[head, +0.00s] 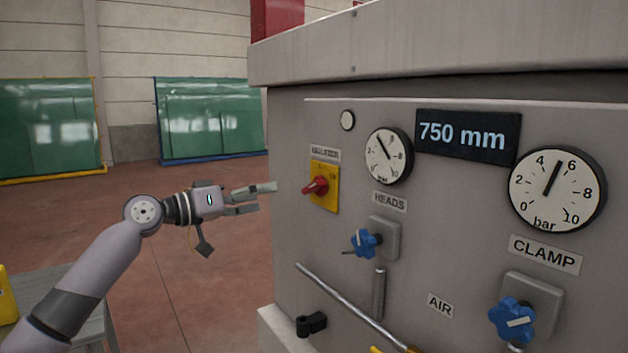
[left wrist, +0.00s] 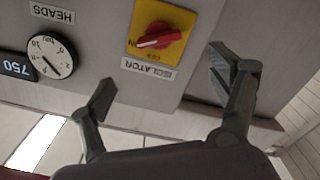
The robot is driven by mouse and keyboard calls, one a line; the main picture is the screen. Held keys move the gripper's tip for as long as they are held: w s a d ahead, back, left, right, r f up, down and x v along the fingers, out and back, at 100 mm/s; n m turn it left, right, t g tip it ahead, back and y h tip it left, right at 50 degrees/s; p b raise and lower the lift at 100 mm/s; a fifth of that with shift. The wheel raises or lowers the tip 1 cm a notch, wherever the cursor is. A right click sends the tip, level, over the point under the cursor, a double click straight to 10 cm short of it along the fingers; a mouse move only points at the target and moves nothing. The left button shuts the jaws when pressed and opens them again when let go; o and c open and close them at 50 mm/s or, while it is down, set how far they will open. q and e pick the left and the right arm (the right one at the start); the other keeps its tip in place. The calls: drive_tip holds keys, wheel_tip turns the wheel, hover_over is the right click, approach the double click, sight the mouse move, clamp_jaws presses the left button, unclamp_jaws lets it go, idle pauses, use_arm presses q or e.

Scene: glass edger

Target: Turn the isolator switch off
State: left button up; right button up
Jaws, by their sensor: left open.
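The isolator switch is a red rotary knob (head: 315,187) on a yellow plate (head: 331,199), below a label on the grey machine panel. In the left wrist view the red knob (left wrist: 160,38) sits on its yellow plate (left wrist: 150,14), upside down, with the knob's pointer at a slant. My left gripper (head: 262,197) is open and empty, just left of the switch and apart from it. In the left wrist view its two fingers (left wrist: 162,78) spread on either side below the switch, not touching it. My right gripper does not show.
Right of the switch are a HEADS gauge (head: 389,156), a blue HEADS valve knob (head: 364,242), a 750 mm display (head: 467,137) and a CLAMP gauge (head: 557,190). A metal rod (head: 340,298) juts below. Green glass sheets (head: 211,117) stand behind.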

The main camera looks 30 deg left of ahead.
sight(308, 187)
use_arm(q)
drive_tip(key=p+x, duration=0.7)
drive_tip(key=x, duration=0.6)
drive_tip(key=shift+w+r+p, duration=0.1)
drive_tip(key=shift+r+p, duration=0.05)
drive_tip(key=shift+p, duration=0.15)
drive_tip(key=shift+w+d, duration=0.15)
drive_tip(key=shift+w, duration=0.25)
drive_tip(key=shift+c, duration=0.6)
drive_tip(key=c, duration=1.1)
drive_tip(key=shift+o, duration=0.2)
